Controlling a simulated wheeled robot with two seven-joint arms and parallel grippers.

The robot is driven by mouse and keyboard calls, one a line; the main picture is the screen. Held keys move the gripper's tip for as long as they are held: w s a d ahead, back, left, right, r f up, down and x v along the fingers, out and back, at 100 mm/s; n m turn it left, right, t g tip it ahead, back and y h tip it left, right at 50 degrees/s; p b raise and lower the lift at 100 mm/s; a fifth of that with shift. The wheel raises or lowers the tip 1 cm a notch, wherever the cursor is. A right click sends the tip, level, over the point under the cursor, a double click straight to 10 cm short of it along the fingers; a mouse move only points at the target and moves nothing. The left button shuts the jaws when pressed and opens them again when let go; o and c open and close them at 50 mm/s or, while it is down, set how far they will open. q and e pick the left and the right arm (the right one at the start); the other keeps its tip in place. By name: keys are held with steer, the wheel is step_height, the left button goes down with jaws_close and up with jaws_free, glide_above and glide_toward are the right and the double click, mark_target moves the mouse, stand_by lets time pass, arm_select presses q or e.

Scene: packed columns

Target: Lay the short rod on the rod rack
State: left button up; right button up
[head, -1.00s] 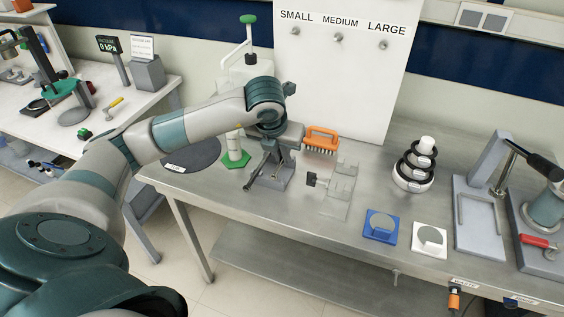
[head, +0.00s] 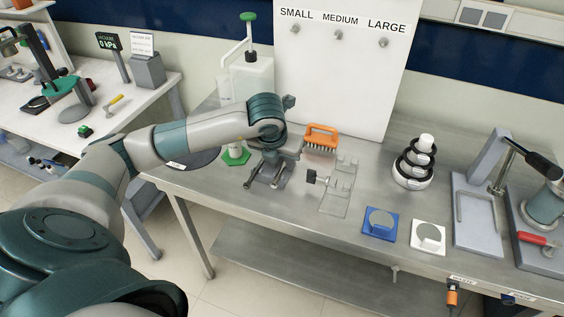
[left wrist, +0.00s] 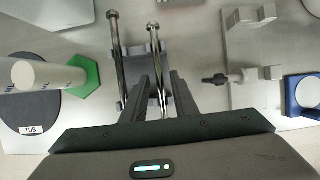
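The grey rod rack (head: 268,181) stands on the steel bench in the head view and lies under my gripper in the left wrist view (left wrist: 146,48). One metal rod (left wrist: 118,60) lies across its left side. The short rod (left wrist: 155,52) runs beside it on the right, roughly parallel, between the fingers of my left gripper (left wrist: 160,85). The fingers are close together and appear shut on it. It is over or on the rack's right side; I cannot tell whether it touches. In the head view my left gripper (head: 272,159) hides part of the rack. My right gripper is out of view.
A green hexagonal base (head: 234,157) and a dark round pad stand left of the rack. Bare bench lies in front.

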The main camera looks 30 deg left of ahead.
arm_select(q)
steer(key=shift+r, duration=0.15)
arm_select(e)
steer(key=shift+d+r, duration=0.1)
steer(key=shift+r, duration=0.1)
